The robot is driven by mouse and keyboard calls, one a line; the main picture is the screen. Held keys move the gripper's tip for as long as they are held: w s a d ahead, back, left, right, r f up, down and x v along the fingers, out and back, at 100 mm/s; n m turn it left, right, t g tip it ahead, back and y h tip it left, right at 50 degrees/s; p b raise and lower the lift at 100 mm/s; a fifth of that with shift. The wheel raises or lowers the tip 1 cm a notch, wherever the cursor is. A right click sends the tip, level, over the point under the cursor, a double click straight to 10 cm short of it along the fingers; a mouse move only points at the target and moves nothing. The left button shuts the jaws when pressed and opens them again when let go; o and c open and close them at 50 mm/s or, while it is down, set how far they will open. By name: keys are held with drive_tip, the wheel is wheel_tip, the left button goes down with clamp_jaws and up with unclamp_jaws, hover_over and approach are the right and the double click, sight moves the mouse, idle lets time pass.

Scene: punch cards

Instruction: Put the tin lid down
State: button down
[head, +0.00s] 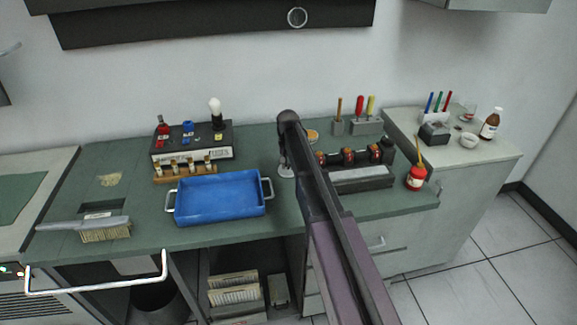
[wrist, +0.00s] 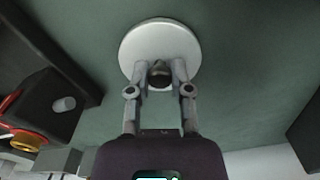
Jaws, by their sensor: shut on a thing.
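The tin lid (wrist: 160,32) is a round pale disc with a dark knob (wrist: 159,73) at its middle. It shows in the wrist view at the top centre, over the green worktop. My gripper (wrist: 160,72) is shut on the knob, with a finger on each side. In the head view my gripper (head: 284,160) is at the far end of my arm, right of the blue tray, and part of the lid (head: 286,171) shows below it. My arm hides the rest. I cannot tell whether the lid touches the worktop.
A blue tray (head: 220,211) with handles stands left of my gripper. Bottles in a wooden rack (head: 185,174) and a dark box (head: 232,149) stand behind it. A black device with red-and-black parts (head: 362,179) is close on the right.

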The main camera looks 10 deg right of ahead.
sight(288, 164)
drive_tip(key=shift+f, duration=0.1)
drive_tip(key=c, duration=0.5)
unclamp_jaws()
drive_tip(key=shift+c, duration=0.2)
drive_tip(key=shift+r, duration=0.2)
wheel_tip(288, 164, up, 12)
drive_tip(key=p, duration=1.2)
drive_tip(key=s+n, duration=0.3)
drive_tip(key=s, duration=2.6)
drive_tip(key=shift+s+n, duration=0.15)
drive_tip(key=shift+n, duration=0.15)
drive_tip(key=shift+d+f, duration=0.1)
